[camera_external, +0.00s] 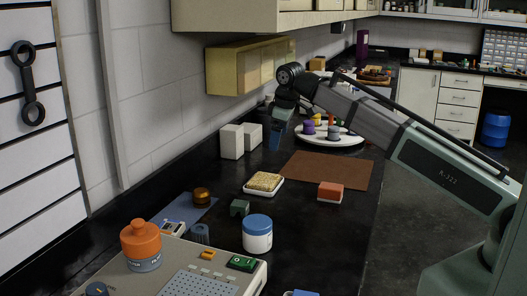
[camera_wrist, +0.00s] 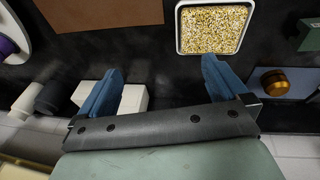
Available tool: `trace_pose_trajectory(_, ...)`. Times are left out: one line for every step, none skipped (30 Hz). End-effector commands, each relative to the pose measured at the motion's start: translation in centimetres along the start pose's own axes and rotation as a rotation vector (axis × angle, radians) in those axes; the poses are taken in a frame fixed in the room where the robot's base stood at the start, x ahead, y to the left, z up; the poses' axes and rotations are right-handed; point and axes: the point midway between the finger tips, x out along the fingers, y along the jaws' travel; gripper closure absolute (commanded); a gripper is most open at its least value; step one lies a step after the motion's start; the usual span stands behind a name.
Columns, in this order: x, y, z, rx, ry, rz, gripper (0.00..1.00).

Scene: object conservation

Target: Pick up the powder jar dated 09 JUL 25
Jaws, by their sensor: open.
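Several small jars, among them a purple one (camera_external: 307,128), a yellow one (camera_external: 319,120) and a grey-blue one (camera_external: 333,132), stand on a round white tray (camera_external: 352,143). No date can be read, so I cannot tell which is the jar dated 09 JUL 25. A larger white jar with a blue lid (camera_external: 257,233) stands in the foreground. My gripper (camera_external: 278,137) is open and empty, in the air near the white boxes, left of the round tray. In the wrist view its blue fingers (camera_wrist: 160,82) are spread apart; the tray edge (camera_wrist: 10,52) shows at upper left.
White boxes (camera_external: 232,142) stand by the wall, beneath a yellow wall cabinet (camera_external: 250,66). Bare bench shows right of the blue-lidded jar.

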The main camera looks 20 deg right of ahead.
Motion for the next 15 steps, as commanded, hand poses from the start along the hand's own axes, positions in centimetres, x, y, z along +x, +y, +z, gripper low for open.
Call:
trace_pose_trajectory(-0.5,-2.7,-0.4,-0.043,-0.006,-0.018,0.00)
trace_pose_trajectory(-0.7,-4.1,-0.6,-0.065,-0.010,-0.027,0.00)
trace_pose_trajectory(-1.1,-5.9,-0.8,-0.094,-0.016,-0.039,0.00)
trace_pose_trajectory(-1.3,-7.2,-0.9,-0.116,-0.021,-0.049,0.00)
trace_pose_trajectory(-1.6,-8.6,-1.0,-0.138,-0.025,-0.057,0.00)
trace_pose_trajectory(-1.9,-10.4,-1.0,-0.168,-0.032,-0.070,0.00)
trace_pose_trajectory(-2.2,-11.8,-1.1,-0.192,-0.037,-0.078,0.00)
trace_pose_trajectory(-2.5,-13.1,-1.1,-0.215,-0.041,-0.088,0.00)
trace_pose_trajectory(-2.8,-14.8,-1.0,-0.245,-0.049,-0.100,0.00)
trace_pose_trajectory(-3.1,-16.2,-0.9,-0.268,-0.053,-0.109,0.00)
trace_pose_trajectory(-3.4,-17.5,-0.8,-0.291,-0.059,-0.117,0.00)
trace_pose_trajectory(-3.8,-19.2,-0.7,-0.321,-0.065,-0.128,0.00)
trace_pose_trajectory(-4.1,-20.5,-0.5,-0.345,-0.070,-0.136,0.00)
trace_pose_trajectory(-4.4,-21.8,-0.3,-0.368,-0.076,-0.144,0.00)
trace_pose_trajectory(-4.9,-23.4,-0.1,-0.399,-0.083,-0.154,0.00)
